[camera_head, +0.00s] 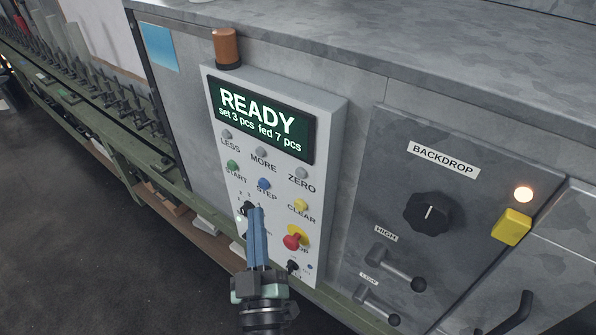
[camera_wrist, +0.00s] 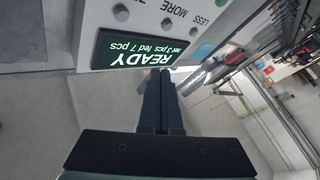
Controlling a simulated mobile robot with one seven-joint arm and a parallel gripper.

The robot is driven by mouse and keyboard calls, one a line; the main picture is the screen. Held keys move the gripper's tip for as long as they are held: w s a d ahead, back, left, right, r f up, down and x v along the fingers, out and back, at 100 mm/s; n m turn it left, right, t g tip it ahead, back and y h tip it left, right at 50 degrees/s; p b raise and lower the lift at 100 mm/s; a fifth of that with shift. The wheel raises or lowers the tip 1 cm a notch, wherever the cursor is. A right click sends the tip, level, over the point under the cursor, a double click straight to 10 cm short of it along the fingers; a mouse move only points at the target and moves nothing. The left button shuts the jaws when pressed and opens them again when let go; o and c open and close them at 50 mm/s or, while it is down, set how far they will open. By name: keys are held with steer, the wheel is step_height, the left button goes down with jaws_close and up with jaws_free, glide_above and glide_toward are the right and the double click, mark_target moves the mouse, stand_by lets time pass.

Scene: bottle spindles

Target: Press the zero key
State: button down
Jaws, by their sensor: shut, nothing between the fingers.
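The zero key (camera_head: 302,172) is a small grey round button at the right end of the top key row, above the label ZERO. The control panel (camera_head: 328,130) is light grey, and its screen (camera_head: 262,118) reads READY, set 3 pcs fed 7 pcs. My gripper (camera_head: 255,211) is shut and empty, pointing up in front of the panel's lower keys, below and left of the zero key. In the wrist view the shut fingers (camera_wrist: 158,76) reach toward the screen's edge (camera_wrist: 150,47), with the panel upside down. The zero key is not clearly visible there.
Other keys sit close by: MORE (camera_head: 261,153), LESS (camera_head: 227,134), CLEAR (camera_head: 301,205), STEP (camera_head: 264,184) and a red stop knob (camera_head: 293,241). A backdrop panel with a black dial (camera_head: 428,213) and levers (camera_head: 400,268) protrudes on the right. An orange lamp (camera_head: 226,46) stands above.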

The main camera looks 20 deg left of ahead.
steer(key=w+d+p, duration=0.1)
steer(key=w+d, duration=0.2)
steer(key=w, duration=0.5)
steer(key=shift+w+p, duration=0.2)
steer(key=shift+p, duration=0.2)
steer(key=shift+w+d, duration=0.1)
stand_by(1.7)
steer(key=shift+w+d, duration=0.1)
steer(key=shift+w, duration=0.2)
steer(key=shift+w+d, duration=0.2)
steer(key=shift+w, duration=0.25)
stand_by(0.7)
steer(key=shift+s+a, duration=0.1)
steer(key=shift+s, duration=0.05)
steer(key=shift+s+a, duration=0.25)
steer(key=shift+s, duration=0.45)
steer(key=shift+s+a, duration=0.3)
steer(key=shift+s, duration=0.5)
steer(key=shift+s+a, duration=0.25)
steer(key=shift+s, duration=0.5)
steer(key=shift+s+a, duration=0.3)
steer(key=shift+s, duration=0.5)
